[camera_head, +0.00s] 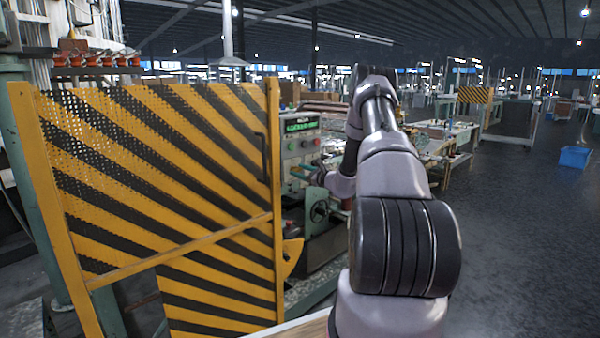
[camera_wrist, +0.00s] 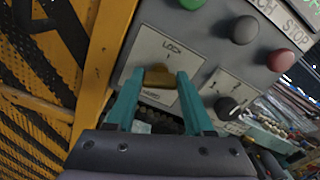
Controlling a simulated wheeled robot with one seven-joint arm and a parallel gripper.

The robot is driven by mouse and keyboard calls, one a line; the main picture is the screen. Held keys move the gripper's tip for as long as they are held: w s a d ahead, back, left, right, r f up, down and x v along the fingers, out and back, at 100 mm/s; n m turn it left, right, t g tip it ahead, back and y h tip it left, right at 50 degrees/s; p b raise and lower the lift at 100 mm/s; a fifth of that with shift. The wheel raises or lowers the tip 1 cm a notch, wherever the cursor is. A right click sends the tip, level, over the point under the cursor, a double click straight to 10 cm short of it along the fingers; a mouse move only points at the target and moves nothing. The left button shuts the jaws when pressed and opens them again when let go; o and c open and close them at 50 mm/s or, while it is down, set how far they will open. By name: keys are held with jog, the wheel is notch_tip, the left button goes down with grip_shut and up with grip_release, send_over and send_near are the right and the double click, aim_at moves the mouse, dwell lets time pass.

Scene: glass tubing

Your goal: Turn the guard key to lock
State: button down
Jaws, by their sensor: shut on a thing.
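The brass-coloured guard key (camera_wrist: 159,78) sits on a pale label plate (camera_wrist: 150,52) on the grey control panel in the wrist view. My gripper (camera_wrist: 157,80) has two teal fingers, shut on the key from both sides. In the head view my gripper (camera_head: 305,173) reaches the lower front of the control panel (camera_head: 300,138), and the key itself is too small to make out there. The yellow-and-black striped guard (camera_head: 160,170) stands left of the panel.
A green button (camera_wrist: 191,3), a grey button (camera_wrist: 244,29) and a red button (camera_wrist: 281,60) sit above and right of the key. A black rotary knob (camera_wrist: 227,108) is close to the right finger. A blue crate (camera_head: 574,157) lies on the open floor at the right.

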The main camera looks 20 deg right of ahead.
jog(key=n, duration=0.6)
jog(key=shift+a+f, duration=0.1)
jog(key=n, duration=0.7)
jog(key=shift+f, duration=0.15)
jog(key=shift+n, duration=0.3)
jog(key=shift+c, duration=1.4)
grip_release()
jog(key=v, duration=1.1)
